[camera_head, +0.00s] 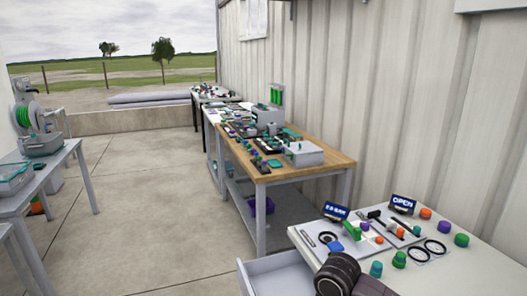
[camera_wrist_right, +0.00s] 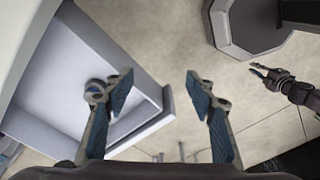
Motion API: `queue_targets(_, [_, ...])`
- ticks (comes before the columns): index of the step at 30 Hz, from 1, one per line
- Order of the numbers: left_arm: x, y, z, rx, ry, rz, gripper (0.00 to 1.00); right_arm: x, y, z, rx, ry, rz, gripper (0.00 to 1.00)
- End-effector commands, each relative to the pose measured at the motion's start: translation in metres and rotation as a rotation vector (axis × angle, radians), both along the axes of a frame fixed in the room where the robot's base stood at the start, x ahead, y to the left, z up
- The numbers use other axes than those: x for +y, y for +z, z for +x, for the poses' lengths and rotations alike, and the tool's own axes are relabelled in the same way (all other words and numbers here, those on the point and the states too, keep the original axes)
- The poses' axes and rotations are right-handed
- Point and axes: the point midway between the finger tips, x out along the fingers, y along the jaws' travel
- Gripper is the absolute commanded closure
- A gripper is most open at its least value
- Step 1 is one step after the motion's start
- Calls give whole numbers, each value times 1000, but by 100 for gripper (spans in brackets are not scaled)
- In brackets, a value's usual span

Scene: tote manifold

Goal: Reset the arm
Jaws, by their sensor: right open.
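My right gripper (camera_wrist_right: 158,82) is open in the right wrist view, with its two blue-padded fingers wide apart and nothing between them. In the head view a dark part of my arm stands at the bottom, in front of the white table, and neither gripper's fingers show.
The white table (camera_head: 470,275) holds small coloured caps, black rings and signs. The open drawer (camera_head: 283,272) juts out at its left. A wooden workbench (camera_head: 335,161) with equipment stands farther back along the wall. Another table (camera_head: 58,158) is at the left. The concrete floor (camera_head: 150,210) between is clear.

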Motion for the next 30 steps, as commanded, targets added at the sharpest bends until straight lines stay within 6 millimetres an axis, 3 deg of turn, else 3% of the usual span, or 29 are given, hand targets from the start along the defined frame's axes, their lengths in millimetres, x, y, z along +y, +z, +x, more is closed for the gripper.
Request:
queue_targets(12, [3, -1, -8, 12, 1, 3, 84, 53, -40, -59, -47, -104, 174, 49])
queue_targets(17, [2, -1, -8, 12, 1, 3, 84, 60, -50, -86, -82, -236, 251, 49])
queue_targets(23, [-1, -1, -8, 11, 2, -1, 84, 41, -60, -119, -120, -455, 294, 49])
queue_targets(30, [-2, -1, -8, 12, 2, -2, 84, -12, -68, -161, -167, -719, 250, 49])
